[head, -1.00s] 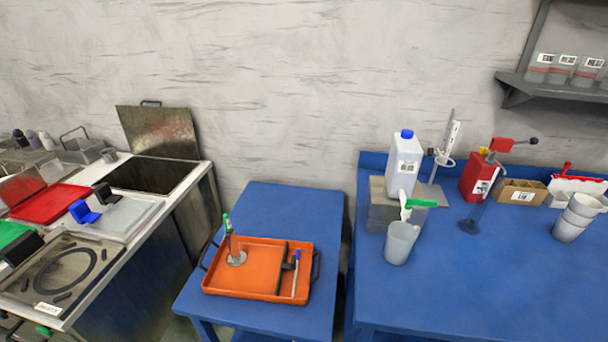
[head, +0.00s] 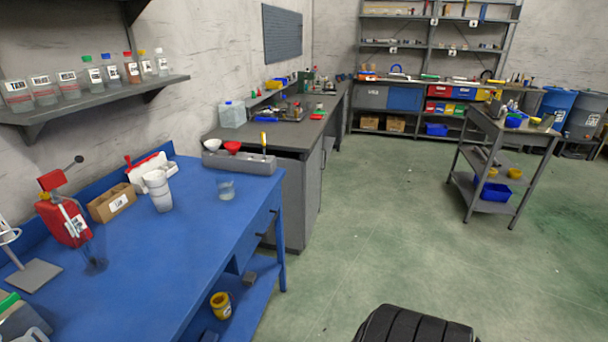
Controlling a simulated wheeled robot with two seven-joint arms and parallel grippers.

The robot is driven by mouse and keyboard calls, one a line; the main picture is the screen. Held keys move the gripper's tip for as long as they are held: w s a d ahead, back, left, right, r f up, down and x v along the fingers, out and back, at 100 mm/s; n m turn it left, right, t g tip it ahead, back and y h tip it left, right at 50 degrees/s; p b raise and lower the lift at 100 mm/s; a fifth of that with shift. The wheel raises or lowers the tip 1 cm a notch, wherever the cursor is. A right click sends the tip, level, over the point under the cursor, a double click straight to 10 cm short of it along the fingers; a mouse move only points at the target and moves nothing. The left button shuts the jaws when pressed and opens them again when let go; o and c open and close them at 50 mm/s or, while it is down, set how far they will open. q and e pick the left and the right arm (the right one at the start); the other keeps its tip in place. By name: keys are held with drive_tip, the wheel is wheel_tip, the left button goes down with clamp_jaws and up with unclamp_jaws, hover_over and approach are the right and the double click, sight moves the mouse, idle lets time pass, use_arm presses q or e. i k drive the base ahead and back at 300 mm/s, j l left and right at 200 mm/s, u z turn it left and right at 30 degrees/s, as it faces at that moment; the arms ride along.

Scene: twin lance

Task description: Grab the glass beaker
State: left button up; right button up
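A small clear glass beaker (head: 226,189) stands upright on the blue table (head: 190,240), near its far right end. It looks empty, and nothing touches it. Neither of my grippers shows in the head view, so their distance from the beaker cannot be told.
Stacked white cups (head: 158,191), a cardboard box (head: 112,203) and a red canister (head: 64,221) stand left of the beaker. A grey tray (head: 240,162) lies behind it. Labelled containers line the wall shelf (head: 95,100). Open floor (head: 380,210) reaches a metal cart (head: 497,150).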

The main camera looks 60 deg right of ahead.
sight(226, 191)
drive_tip(key=z, duration=1.2)
drive_tip(key=i+l+u, duration=0.15)
drive_tip(key=l, duration=0.35)
drive_tip(key=l+u, duration=0.2)
drive_tip(key=l, duration=0.3)
drive_tip(key=i+l+u, duration=0.15)
drive_tip(key=l, duration=0.35)
